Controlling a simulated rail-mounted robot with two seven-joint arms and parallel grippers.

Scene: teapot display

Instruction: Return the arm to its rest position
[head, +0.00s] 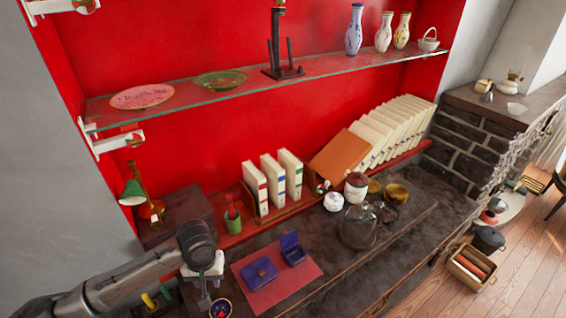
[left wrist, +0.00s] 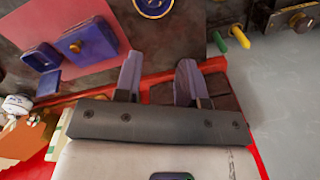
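My left arm (head: 130,280) comes in from the lower left of the head view and bends down at the wrist. My left gripper (head: 204,297) points down over the left part of the dark counter, left of the red mat (head: 292,293). In the left wrist view, the two fingers of my left gripper (left wrist: 159,78) stand apart with nothing between them, so it is open and empty. My right arm and gripper are not in view.
A blue box (head: 258,272), an open blue box (head: 292,248) and a small round dish (head: 220,308) are near the gripper. A green cup (head: 232,221) and white books (head: 273,180) stand behind. A glass shelf (head: 300,78) hangs above.

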